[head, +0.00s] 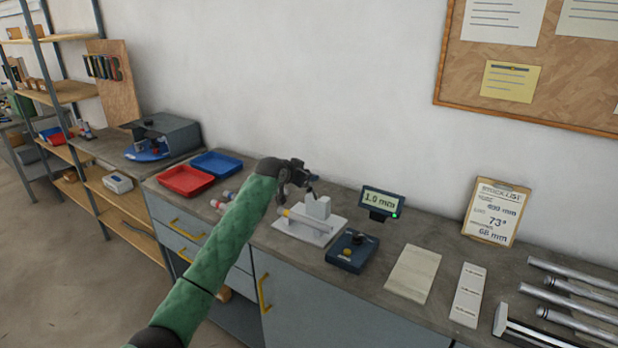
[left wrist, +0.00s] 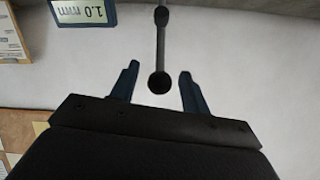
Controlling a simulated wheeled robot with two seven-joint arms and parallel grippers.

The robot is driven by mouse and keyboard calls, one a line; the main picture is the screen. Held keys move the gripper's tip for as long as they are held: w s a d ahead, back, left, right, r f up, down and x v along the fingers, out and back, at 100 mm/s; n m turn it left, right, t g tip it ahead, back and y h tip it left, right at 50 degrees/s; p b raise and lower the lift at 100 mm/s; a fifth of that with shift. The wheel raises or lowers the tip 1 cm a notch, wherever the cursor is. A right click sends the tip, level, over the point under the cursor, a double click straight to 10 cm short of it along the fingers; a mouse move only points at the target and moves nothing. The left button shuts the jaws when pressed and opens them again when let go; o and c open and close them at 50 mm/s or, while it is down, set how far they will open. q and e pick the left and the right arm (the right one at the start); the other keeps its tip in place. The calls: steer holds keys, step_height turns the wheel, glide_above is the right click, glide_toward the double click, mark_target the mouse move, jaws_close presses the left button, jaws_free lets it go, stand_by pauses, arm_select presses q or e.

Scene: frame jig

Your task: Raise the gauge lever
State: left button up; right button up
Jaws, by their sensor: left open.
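The gauge (head: 318,207) is a white block on a pale base plate on the bench, with a light bar lying across its front. In the left wrist view the lever shows as a thin grey rod with a black ball knob (left wrist: 160,83) at its end. My left gripper (head: 303,175) is above the gauge. In the left wrist view the left gripper (left wrist: 158,88) is open, with one dark finger on each side of the knob and gaps between. It is empty. In the head view the gripper largely hides the lever. My right gripper is not in view.
A display (head: 382,201) reading 1.0 mm stands right of the gauge, behind a dark control box (head: 351,251). Red (head: 185,181) and blue (head: 216,163) trays lie left. A clipboard (head: 496,211) leans on the wall. Metal bars (head: 575,290) lie at right.

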arm_select(q)
steer(key=shift+b+v, duration=0.85)
steer(key=shift+v, duration=1.6)
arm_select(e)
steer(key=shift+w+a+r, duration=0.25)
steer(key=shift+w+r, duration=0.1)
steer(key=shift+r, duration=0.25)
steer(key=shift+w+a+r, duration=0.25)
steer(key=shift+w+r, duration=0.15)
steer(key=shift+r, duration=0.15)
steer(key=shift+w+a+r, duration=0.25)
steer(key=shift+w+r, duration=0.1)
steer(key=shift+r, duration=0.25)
